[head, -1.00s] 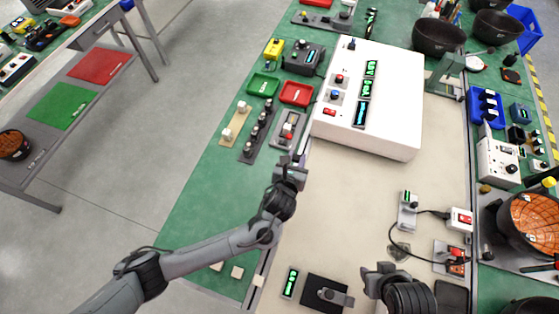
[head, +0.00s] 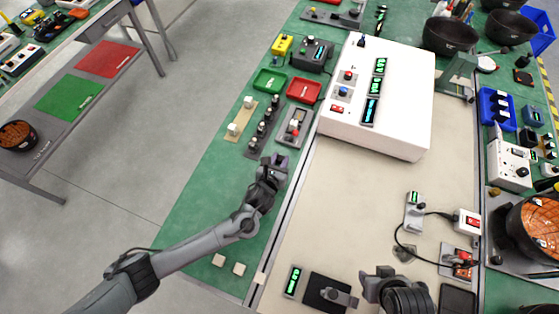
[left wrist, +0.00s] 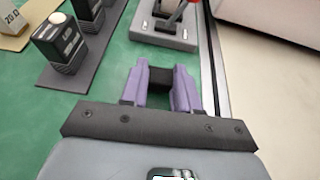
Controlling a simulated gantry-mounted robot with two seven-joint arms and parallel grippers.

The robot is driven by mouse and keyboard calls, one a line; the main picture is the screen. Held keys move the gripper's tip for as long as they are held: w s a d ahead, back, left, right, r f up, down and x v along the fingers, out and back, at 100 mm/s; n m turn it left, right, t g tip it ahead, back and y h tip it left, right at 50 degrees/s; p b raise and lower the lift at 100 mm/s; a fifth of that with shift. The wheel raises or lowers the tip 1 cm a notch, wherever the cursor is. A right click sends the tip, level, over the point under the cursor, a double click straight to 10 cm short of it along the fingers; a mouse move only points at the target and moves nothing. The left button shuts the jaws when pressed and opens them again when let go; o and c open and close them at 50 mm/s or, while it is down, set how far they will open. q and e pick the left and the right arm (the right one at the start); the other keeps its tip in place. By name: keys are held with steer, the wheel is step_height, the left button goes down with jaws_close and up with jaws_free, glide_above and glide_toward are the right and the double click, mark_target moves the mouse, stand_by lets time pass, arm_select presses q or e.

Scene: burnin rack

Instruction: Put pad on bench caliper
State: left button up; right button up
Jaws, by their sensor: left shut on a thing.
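My left gripper (head: 274,163) is over the green mat, left of the pale board's metal edge. In the left wrist view its purple fingers (left wrist: 160,78) are shut on a small dark block (left wrist: 160,76); I cannot tell if this is the pad. Pale square tiles (head: 218,260) lie on the mat nearer me. A black plate with a grey clamp (head: 328,292) lies beside a small green-digit display (head: 293,281); this may be the bench caliper, but I cannot be sure. My right gripper (head: 385,272) is near the bottom edge, its jaw gap unclear.
A grey box with a red lever (head: 295,125) and a row of dark blocks (head: 262,128) stand just beyond my left gripper. Green (head: 270,80) and red (head: 303,90) trays lie farther back. A white instrument box (head: 410,110) covers the board's far end. The board's middle is clear.

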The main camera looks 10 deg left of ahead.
arm_select(q)
steer(key=shift+f, duration=0.1)
steer(key=o, duration=1)
